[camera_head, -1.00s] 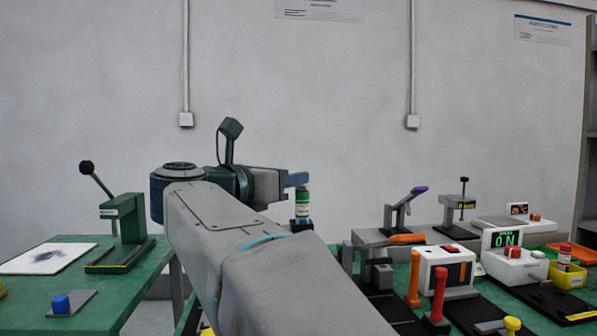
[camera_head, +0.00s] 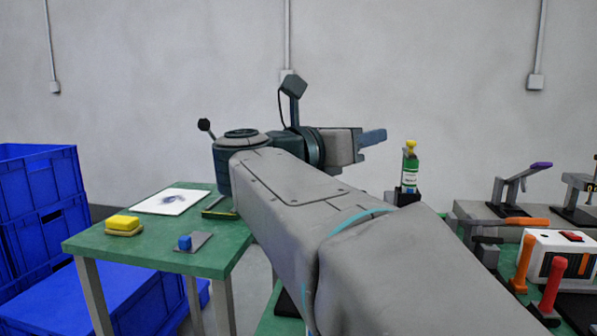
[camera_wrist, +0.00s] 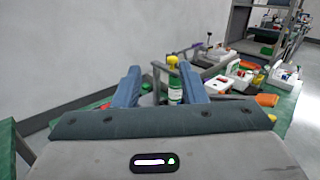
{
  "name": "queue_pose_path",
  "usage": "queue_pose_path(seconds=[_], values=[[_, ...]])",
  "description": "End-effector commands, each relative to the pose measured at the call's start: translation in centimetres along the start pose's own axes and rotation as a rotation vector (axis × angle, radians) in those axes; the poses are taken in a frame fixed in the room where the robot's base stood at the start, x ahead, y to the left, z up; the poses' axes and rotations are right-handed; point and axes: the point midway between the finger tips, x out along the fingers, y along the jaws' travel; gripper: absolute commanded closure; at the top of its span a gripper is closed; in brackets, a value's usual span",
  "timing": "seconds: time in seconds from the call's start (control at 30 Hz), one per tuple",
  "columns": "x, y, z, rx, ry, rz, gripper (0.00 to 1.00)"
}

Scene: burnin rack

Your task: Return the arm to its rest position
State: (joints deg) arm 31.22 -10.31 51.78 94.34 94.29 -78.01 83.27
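My gripper (camera_head: 374,137) is at the end of my arm, which stretches from the lower right toward the middle of the head view. In the wrist view its two blue fingers (camera_wrist: 160,88) stand apart with nothing held between them. A green bottle with a yellow top (camera_head: 410,170) stands to the right of the fingers in the head view. The bottle also shows beyond the gap between the fingers in the wrist view (camera_wrist: 175,90). My arm hides part of the tables behind it.
A green table (camera_head: 105,240) at left holds a yellow block (camera_head: 124,223), a blue block (camera_head: 184,242) and a white sheet (camera_head: 172,201). Blue crates (camera_head: 40,190) stand at far left. The right bench holds a purple-handled clamp (camera_head: 520,188), a white box (camera_head: 575,250) and orange and red handles.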

Motion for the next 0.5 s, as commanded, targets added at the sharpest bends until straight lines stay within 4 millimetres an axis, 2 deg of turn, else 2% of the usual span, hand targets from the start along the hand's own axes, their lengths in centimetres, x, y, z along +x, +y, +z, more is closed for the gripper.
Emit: queue_pose_path(seconds=[0.03, 0.2, 0.33, 0.5], values=[[0.2, 0.5, 2.4, -0.064, -0.05, 0.042, 0.62], [0.1, 3.5, 7.9, -0.408, -0.285, 0.237, 0.62], [-0.8, 5.9, 10.1, -0.715, -0.461, 0.383, 0.62], [-2.5, 8.1, 10.0, -1.14, -0.675, 0.573, 0.62]])
